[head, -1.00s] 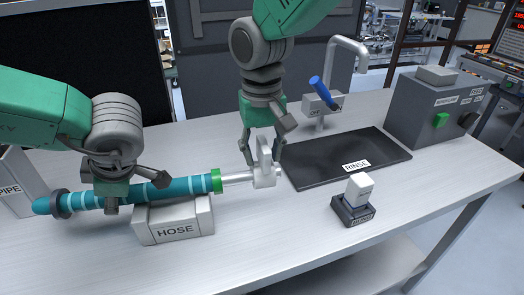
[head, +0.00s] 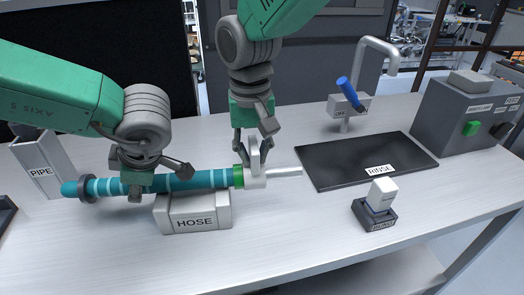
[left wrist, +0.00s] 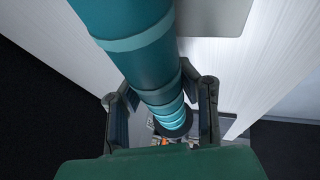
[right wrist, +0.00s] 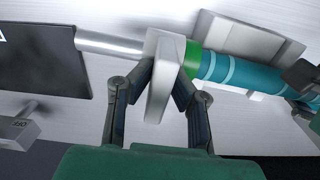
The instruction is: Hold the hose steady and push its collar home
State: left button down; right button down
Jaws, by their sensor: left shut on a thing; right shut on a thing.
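The teal hose (head: 200,180) with light-blue bands lies across the grey HOSE block (head: 193,213). My left gripper (head: 137,188) is shut around the hose left of the block; the hose also runs between its fingers in the left wrist view (left wrist: 150,60). A green ring (head: 239,177) marks the hose's right end. The pale collar (head: 257,181) with an upright tab touches the green ring. My right gripper (head: 254,150) is shut on the collar's tab, seen in the right wrist view (right wrist: 158,95). A silver pipe (head: 285,172) sticks out right of the collar.
A dark RINSE mat (head: 340,160) lies to the right, with a tap (head: 365,60) and blue-handled lever (head: 350,92) behind it. A small white block (head: 381,194) stands in a dark holder in front. A grey control box (head: 465,115) stands far right. A PIPE holder (head: 45,165) stands at left.

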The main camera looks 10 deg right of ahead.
pick_arm(q)
jog(key=shift+d, duration=0.25)
pick_arm(e)
jog(key=shift+a, duration=0.2)
jog(key=c, duration=1.5)
grip_release()
jog(key=shift+f, duration=0.1)
jog(key=shift+c, duration=0.2)
pick_arm(q)
jog(key=shift+a, duration=0.1)
pick_arm(e)
notch_tip(320, 180, up, 12)
jog(key=shift+w+f, duration=0.1)
pick_arm(q)
jog(key=c, duration=1.1)
grip_release()
jog(key=shift+c, duration=0.2)
